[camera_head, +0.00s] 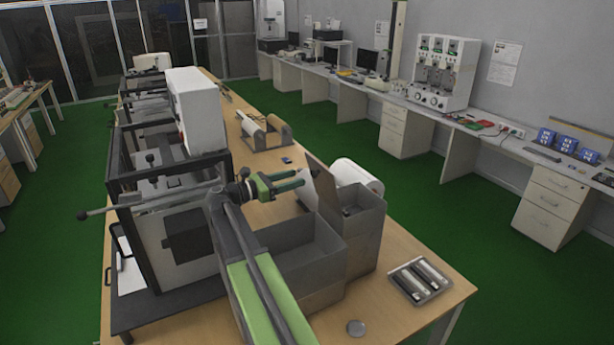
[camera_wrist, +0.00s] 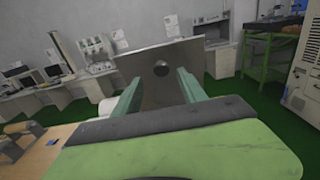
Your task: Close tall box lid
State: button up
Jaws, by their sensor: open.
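The tall grey box (camera_head: 365,245) stands on the wooden table with its top open. Its lid (camera_head: 325,190) is raised on the box's left side, leaning slightly left. In the wrist view the lid (camera_wrist: 145,65) is a flat grey panel with a round dark hole, straight ahead of the fingers. My gripper (camera_head: 303,180) is open, its green fingers pointing at the lid's left face. In the wrist view the gripper (camera_wrist: 160,78) has the lid showing between and beyond its spread fingers. I cannot tell whether the fingertips touch the lid.
A lower open grey box (camera_head: 305,285) stands beside the tall box, beneath my arm. A white cylinder (camera_head: 358,175) is behind the tall box. A black-framed machine (camera_head: 170,190) stands left.

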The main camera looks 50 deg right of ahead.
aim_at(311, 173)
jog(key=x, duration=0.5)
jog(key=shift+s+d, duration=0.15)
jog(key=shift+d, duration=0.05)
grip_shut()
jog(key=shift+r, duration=0.1)
dwell(1.0)
jog(key=shift+a, duration=0.1)
